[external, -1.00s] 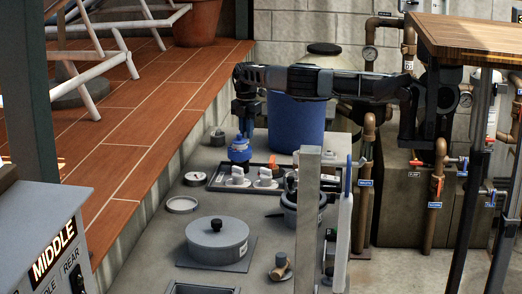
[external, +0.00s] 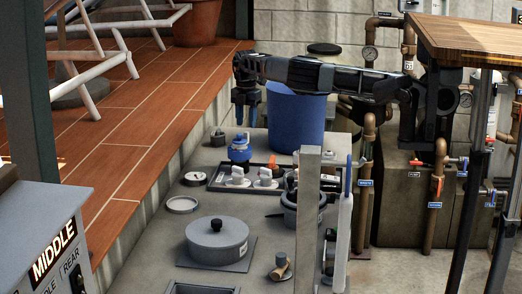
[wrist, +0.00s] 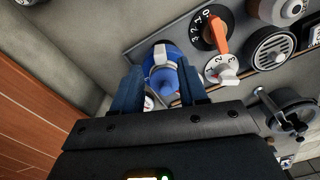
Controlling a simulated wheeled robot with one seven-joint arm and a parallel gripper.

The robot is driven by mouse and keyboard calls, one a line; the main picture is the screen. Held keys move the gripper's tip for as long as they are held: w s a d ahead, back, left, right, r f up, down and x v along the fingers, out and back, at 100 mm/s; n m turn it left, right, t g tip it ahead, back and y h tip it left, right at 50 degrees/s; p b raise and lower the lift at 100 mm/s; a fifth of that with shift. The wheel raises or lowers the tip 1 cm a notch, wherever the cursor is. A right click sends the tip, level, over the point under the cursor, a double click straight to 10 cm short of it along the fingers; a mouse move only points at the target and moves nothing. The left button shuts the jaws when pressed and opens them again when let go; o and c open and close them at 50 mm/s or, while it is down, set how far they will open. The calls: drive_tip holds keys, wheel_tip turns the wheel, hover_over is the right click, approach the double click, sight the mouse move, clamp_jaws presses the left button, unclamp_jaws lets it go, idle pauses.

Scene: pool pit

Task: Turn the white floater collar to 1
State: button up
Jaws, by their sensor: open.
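My gripper (external: 249,118) hangs jaws down above a blue floater (external: 239,150), with a gap between them. In the wrist view its two blue fingers (wrist: 160,88) are apart and empty, with the blue floater (wrist: 163,72) showing between and beyond them. This floater has a pale cap piece. To its right is a white dial (wrist: 222,68) with a white handle and numerals including 1, 2 and 3. I cannot tell for certain whether this is the white floater collar, nor which numeral is set. White pieces (external: 237,177) also show in the external view.
A black numbered dial with an orange handle (wrist: 215,32) and a round grille (wrist: 270,47) are close by. A dark tray (external: 215,187) holds several fittings. A blue barrel (external: 296,122) stands behind; a grey lidded pot (external: 217,240) and ring (external: 182,205) are nearer.

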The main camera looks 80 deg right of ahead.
sight(246, 132)
drive_tip(key=shift+r, duration=1.8)
drive_tip(key=shift+s+d, duration=0.1)
